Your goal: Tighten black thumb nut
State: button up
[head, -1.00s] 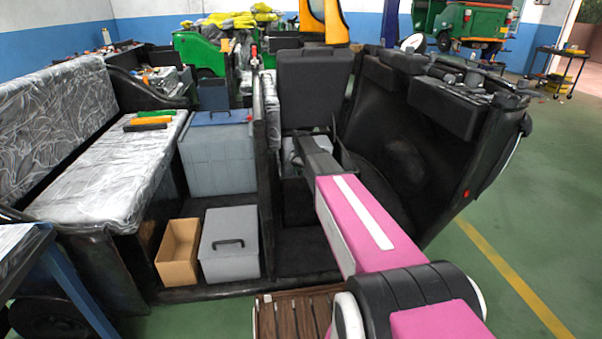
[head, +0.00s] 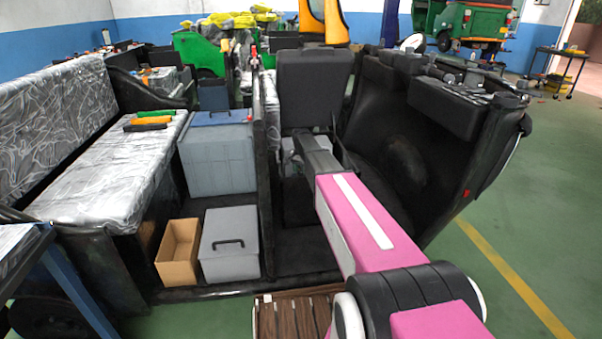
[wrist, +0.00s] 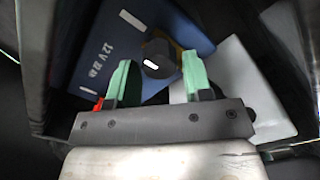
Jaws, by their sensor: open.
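The black thumb nut (wrist: 157,60) is a dark round knob with a small white mark. It shows in the wrist view on a blue box (wrist: 90,60) that bears "12V" lettering. My gripper (wrist: 153,75) is open, with its two green fingertips standing left and right of the nut. I cannot tell whether either finger touches it. In the head view my pink arm reaches into the front of the black vehicle, and the nut and fingertips are hidden there.
Dark walls close in around the gripper in the wrist view, with a pale panel (wrist: 235,80) at right and a small red part (wrist: 98,104) at left. The black seat back (head: 314,88) stands behind my arm. A grey toolbox (head: 229,243) and cardboard box (head: 178,252) sit at left.

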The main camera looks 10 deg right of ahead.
aim_at(301, 171)
notch_tip(301, 171, up, 10)
jog(key=shift+f, duration=0.15)
dwell(0.5)
